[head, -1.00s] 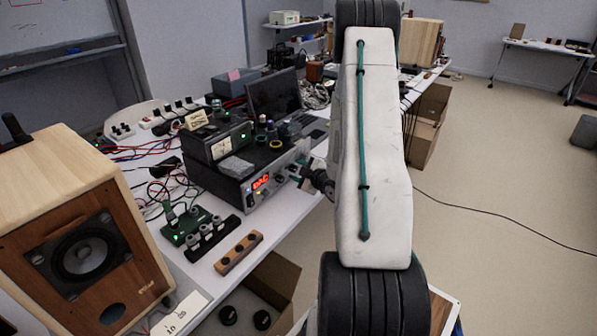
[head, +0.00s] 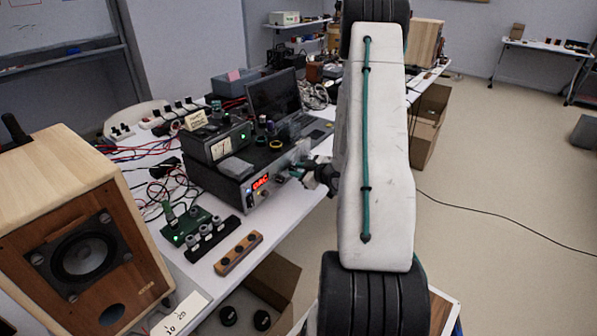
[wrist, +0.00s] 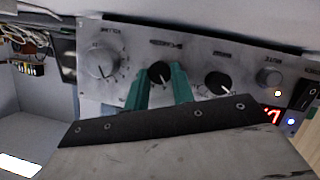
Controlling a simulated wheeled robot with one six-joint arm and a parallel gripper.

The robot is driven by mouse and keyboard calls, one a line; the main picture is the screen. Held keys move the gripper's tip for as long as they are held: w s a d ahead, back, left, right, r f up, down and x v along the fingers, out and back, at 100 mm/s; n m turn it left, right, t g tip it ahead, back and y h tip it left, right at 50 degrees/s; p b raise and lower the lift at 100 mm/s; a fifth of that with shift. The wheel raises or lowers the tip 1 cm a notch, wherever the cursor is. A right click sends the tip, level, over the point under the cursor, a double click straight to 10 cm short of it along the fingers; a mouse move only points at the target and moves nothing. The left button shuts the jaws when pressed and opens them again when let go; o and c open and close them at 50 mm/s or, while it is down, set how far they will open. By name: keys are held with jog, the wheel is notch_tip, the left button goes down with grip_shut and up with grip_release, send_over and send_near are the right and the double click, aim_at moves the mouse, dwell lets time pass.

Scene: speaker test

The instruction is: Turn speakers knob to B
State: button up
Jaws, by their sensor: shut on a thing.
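The amplifier (head: 225,187) sits on the table with its front panel facing my arm and a red lit display. In the wrist view its silver panel (wrist: 130,50) appears tilted, with a row of knobs. The black speakers knob (wrist: 158,70) lies between the teal fingertips of my gripper (wrist: 160,78), which is shut on it. A pale pointer mark shows on the knob; the position letters are too small to read. My gripper also shows in the head view (head: 297,174) at the panel's right part, partly behind my arm.
A black source knob (wrist: 219,84) is close beside one finger. The volume knob (wrist: 101,63) and mute knob (wrist: 268,78) stand farther out. A laptop (head: 274,95) is behind the amplifier; a wooden speaker (head: 80,230) stands at left. Floor at right is open.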

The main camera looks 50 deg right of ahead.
jog(key=m+y, duration=0.1)
jog(key=m, duration=0.1)
jog(key=m+y, duration=0.1)
jog(key=shift+d+m+y, duration=0.2)
jog(key=shift+m+y, duration=0.1)
jog(key=shift+m, duration=0.1)
jog(key=m+y, duration=0.2)
jog(key=m, duration=0.1)
jog(key=shift+d+f+m+y, duration=0.1)
jog(key=shift+d+m+y, duration=0.05)
jog(key=shift+m+y, duration=0.2)
dwell(0.4)
jog(key=o, duration=1)
jog(key=v, duration=0.7)
jog(key=shift+s+d, duration=0.2)
jog(key=shift+s, duration=0.1)
